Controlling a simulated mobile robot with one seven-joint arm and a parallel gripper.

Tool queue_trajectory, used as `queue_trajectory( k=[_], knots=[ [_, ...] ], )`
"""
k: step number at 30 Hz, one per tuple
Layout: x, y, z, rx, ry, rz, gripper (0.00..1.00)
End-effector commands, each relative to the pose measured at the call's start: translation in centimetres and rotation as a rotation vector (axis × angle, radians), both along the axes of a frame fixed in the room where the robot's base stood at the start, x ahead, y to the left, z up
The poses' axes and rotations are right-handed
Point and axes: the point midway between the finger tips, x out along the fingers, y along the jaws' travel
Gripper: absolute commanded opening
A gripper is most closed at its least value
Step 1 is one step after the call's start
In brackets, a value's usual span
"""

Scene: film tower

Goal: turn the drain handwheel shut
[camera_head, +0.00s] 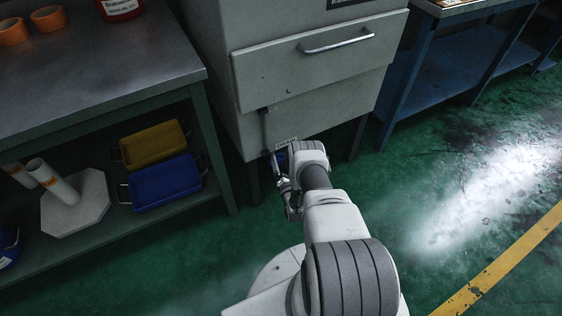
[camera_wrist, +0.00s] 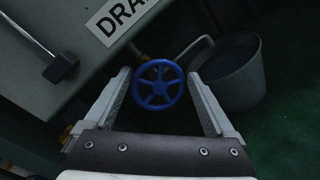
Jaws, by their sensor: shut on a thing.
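The blue spoked drain handwheel (camera_wrist: 158,97) sits between the two fingers of my gripper (camera_wrist: 159,78) in the wrist view. The fingers are shut on its rim, one on each side. In the head view only a small blue part of the handwheel (camera_head: 281,158) shows beside my wrist, low under the grey cabinet (camera_head: 300,105). My gripper is mostly hidden there by my arm. A white label (camera_wrist: 118,18) starting "DRA" is on the cabinet above the wheel. The wheel's turn position cannot be told.
A dark lever (camera_wrist: 62,66) is on the cabinet to the left. A grey bucket (camera_wrist: 232,78) stands right of the wheel, with a bent pipe (camera_wrist: 190,48) by it. A workbench (camera_head: 110,75) with yellow (camera_head: 153,145) and blue (camera_head: 163,184) trays stands left. Floor to the right is clear.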

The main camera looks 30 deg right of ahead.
Motion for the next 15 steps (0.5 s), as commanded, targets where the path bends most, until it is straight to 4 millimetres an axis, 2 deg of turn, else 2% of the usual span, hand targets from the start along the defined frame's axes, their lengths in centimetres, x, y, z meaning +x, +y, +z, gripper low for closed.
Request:
queue_trajectory(
  k=[8, 15],
  knots=[
    [0.3, 0.38, 0.25, 0.15, 0.0, 0.014, 0.34],
    [0.32, 0.15, 0.11, 0.371, 0.008, 0.014, 0.34]
  ],
)
